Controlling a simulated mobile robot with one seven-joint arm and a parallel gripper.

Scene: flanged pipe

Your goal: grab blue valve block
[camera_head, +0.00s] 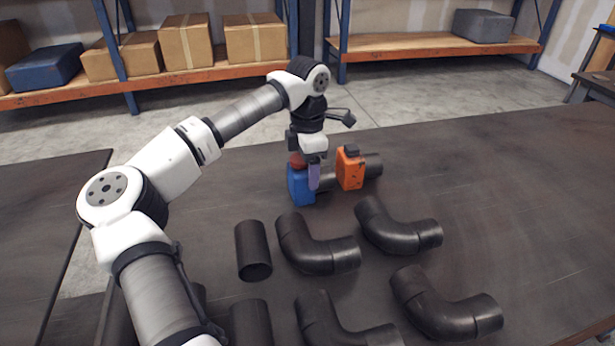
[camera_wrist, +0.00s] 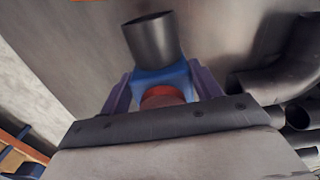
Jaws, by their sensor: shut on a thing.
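The blue valve block (camera_head: 299,188) stands on the dark table, with a red part (camera_head: 297,160) on its top. My gripper (camera_head: 313,176) comes down over it from above. In the wrist view the purple fingers (camera_wrist: 160,92) sit on both sides of the blue block (camera_wrist: 158,79), shut on it. The red part (camera_wrist: 162,96) lies between the fingers, close to the palm. A dark pipe (camera_wrist: 152,40) extends from the block in the wrist view. In the head view my gripper hides part of the block.
An orange block (camera_head: 350,170) with a dark pipe stands just right of the blue one. Several dark pipe elbows (camera_head: 318,255) and short straight pipes (camera_head: 252,250) lie nearer the camera. The table's right side is bare. Shelves with boxes (camera_head: 185,42) stand behind.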

